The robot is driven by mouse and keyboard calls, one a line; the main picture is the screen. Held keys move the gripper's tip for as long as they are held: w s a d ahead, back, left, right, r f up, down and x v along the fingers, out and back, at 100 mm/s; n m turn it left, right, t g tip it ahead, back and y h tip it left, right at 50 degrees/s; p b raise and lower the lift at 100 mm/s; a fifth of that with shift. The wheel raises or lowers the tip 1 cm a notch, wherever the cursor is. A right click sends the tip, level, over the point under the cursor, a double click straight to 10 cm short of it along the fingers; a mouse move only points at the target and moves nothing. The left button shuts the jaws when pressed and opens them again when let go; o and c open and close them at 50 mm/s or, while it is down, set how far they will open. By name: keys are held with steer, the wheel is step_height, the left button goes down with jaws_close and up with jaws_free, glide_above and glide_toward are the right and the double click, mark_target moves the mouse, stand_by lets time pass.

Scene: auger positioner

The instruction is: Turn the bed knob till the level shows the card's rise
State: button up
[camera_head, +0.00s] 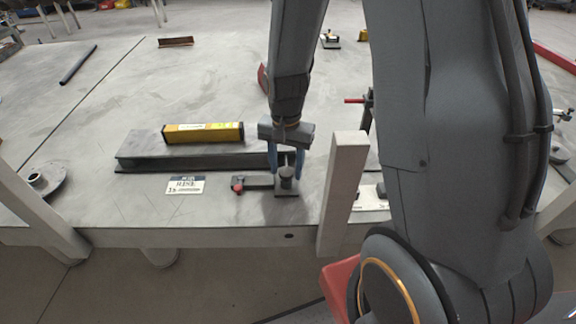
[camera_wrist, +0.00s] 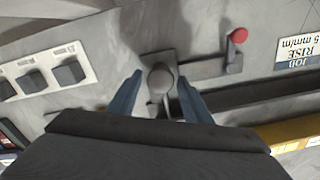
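The bed knob (camera_head: 287,172) is a dark round knob on a small plate at the right end of the grey bed (camera_head: 140,147). My gripper (camera_head: 286,169) points down over it, its blue fingers on either side. In the wrist view the knob (camera_wrist: 160,77) is between the fingertips, with gaps showing, so the gripper looks open. A yellow level (camera_head: 203,133) lies on the bed; its reading is too small to make out. The card (camera_head: 185,184) lies in front of the bed. In the wrist view the card (camera_wrist: 299,50) reads JOB RISE and mm/m, its number partly unclear.
A red-ended lever (camera_head: 238,185) lies just left of the knob. In the wrist view a white plate with three dark blocks (camera_wrist: 40,70) is on the knob's other side. A grey post (camera_head: 343,190) rises at the table's front edge. The table's left is mostly clear.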

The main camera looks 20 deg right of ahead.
steer(key=c, duration=0.7)
steer(key=shift+c, duration=0.2)
steer(key=shift+n+p, duration=0.35)
steer(key=shift+n, duration=0.15)
steer(key=o, duration=1.1)
steer(key=shift+c, duration=0.2)
